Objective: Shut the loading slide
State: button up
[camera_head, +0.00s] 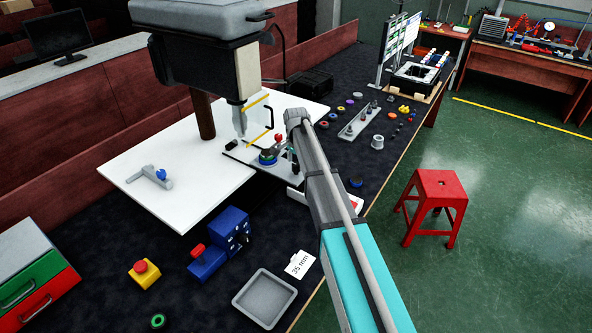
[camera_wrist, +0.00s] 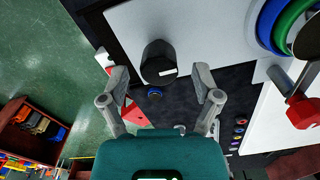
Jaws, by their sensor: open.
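The loading slide is a light grey plate (camera_head: 287,171) that sticks out from under the bench machine (camera_head: 205,60) in the head view. It carries a blue and green ring fixture and a red knob (camera_head: 278,138). In the wrist view the pale plate (camera_wrist: 215,28) fills the upper middle, with a dark rounded handle (camera_wrist: 158,60) at its near edge. My gripper (camera_wrist: 161,82) is open, with one finger on each side of the handle and visible space beside it. I cannot tell how far the fingertips are from it in depth. In the head view my arm hides most of the gripper.
A white sheet (camera_head: 160,205) surrounds the machine on the dark bench. Blue fixture (camera_head: 222,245), yellow button box (camera_head: 144,273) and grey tray (camera_head: 264,296) stand at the front. Small rings and a peg rail (camera_head: 358,121) lie right. A red stool (camera_head: 436,195) stands on the green floor.

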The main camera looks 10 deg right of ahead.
jog(key=shift+f+b, duration=0.35)
jog(key=shift+f, duration=0.25)
grip_shut()
